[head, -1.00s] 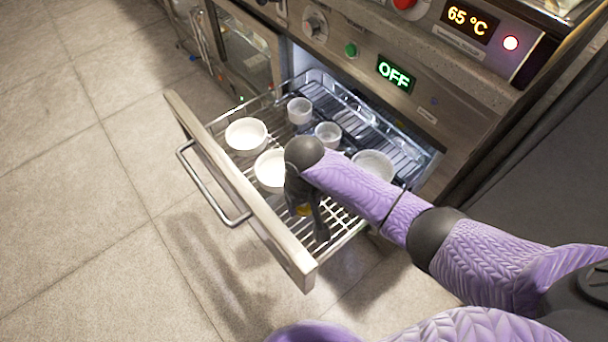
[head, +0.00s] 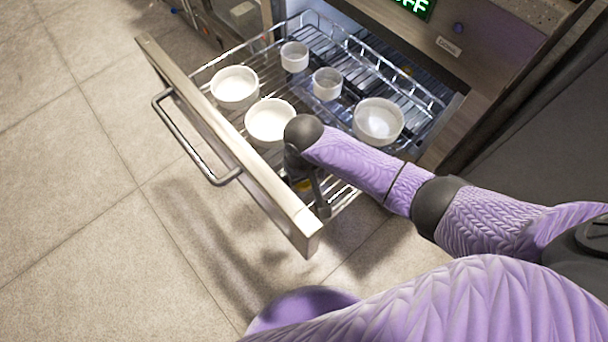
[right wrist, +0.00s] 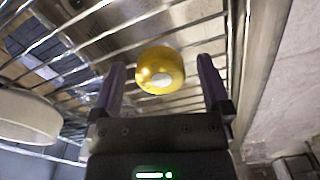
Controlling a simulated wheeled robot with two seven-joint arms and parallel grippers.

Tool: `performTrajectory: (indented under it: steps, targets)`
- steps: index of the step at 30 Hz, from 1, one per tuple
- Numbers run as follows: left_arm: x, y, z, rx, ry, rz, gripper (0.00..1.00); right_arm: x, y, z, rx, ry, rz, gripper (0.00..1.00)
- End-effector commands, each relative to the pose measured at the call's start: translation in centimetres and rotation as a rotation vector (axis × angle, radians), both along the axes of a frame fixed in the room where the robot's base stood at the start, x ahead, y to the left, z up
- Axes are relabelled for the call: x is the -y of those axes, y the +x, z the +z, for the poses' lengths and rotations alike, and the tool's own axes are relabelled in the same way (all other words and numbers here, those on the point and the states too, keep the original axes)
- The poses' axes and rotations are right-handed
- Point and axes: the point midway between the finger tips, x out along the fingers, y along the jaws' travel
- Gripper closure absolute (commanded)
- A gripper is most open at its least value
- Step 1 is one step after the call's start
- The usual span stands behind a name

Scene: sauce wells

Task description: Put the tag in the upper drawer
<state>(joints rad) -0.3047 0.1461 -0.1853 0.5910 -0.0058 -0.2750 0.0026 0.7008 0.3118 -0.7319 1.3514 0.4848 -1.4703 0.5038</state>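The pulled-out drawer (head: 222,137) is a wire basket with a pale front and a bar handle. My right gripper (head: 312,196) points down into its near right corner. A gold round thing with a white spot (right wrist: 160,70), perhaps the tag, shows in the right wrist view between the fingers of my right gripper (right wrist: 163,85). There is a gap on each side of it, so the gripper looks open. In the head view only a bit of yellow shows beside the gripper; the arm hides the rest. My left gripper is not in view.
White bowls (head: 235,87), (head: 270,121) and (head: 378,121) and small cups (head: 294,57), (head: 327,84) stand in the drawer. A bowl (right wrist: 28,117) is left of the gripper in the wrist view. The tiled floor left of the drawer is clear.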

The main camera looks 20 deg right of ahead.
Motion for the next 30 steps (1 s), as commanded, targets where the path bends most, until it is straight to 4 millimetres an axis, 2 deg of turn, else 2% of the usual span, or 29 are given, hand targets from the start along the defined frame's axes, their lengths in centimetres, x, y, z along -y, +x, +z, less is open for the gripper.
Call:
performTrajectory:
  steps: [5,8,15,18,21,30]
  targets:
    - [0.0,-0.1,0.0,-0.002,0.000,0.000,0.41,0.0,0.0,0.0,0.000,0.000,0.000,0.01]
    - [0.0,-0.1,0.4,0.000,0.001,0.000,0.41,0.0,0.0,0.8,0.002,-0.001,0.000,0.01]
    - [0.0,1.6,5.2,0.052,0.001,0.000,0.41,-0.1,0.2,8.3,0.012,0.001,0.001,0.01]
    - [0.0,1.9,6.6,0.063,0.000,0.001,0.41,-0.1,0.2,10.6,0.009,0.001,0.001,0.01]
    - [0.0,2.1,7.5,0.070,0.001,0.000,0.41,-0.1,0.1,12.0,0.004,0.000,0.001,0.01]
    - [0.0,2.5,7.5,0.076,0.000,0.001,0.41,-0.1,0.0,12.3,-0.002,0.001,0.001,0.01]
